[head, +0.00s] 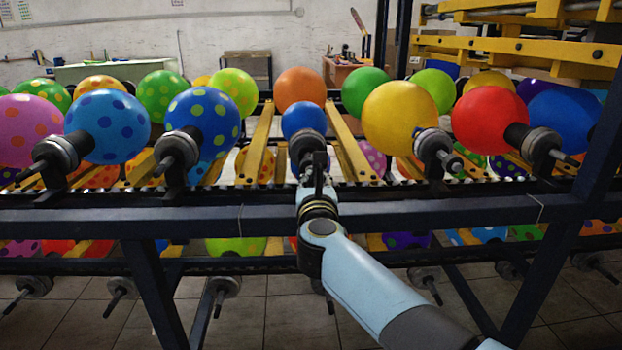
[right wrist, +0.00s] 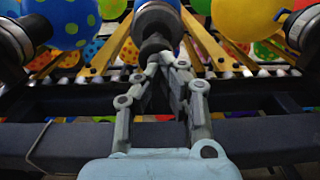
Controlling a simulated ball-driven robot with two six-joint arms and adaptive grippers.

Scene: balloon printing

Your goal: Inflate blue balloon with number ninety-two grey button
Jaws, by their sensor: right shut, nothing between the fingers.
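A small plain blue balloon (head: 303,118) sits at the middle of the front row, on a dark grey nozzle holder (head: 306,146). My right gripper (head: 316,168) is just in front of this holder, shut and empty. In the right wrist view the shut fingertips (right wrist: 166,64) are right at the near end of the same holder (right wrist: 155,22); I cannot tell whether they touch it. The holder and gripper hide the balloon's lower part. I can read no number ninety-two and pick out no separate grey button. My left gripper is not in view.
A yellow balloon (head: 400,118) and a spotted blue balloon (head: 203,122) flank the blue one on similar holders. A dark rack beam (head: 120,221) runs across below. Yellow bars and more balloons lie behind. The tiled floor shows underneath.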

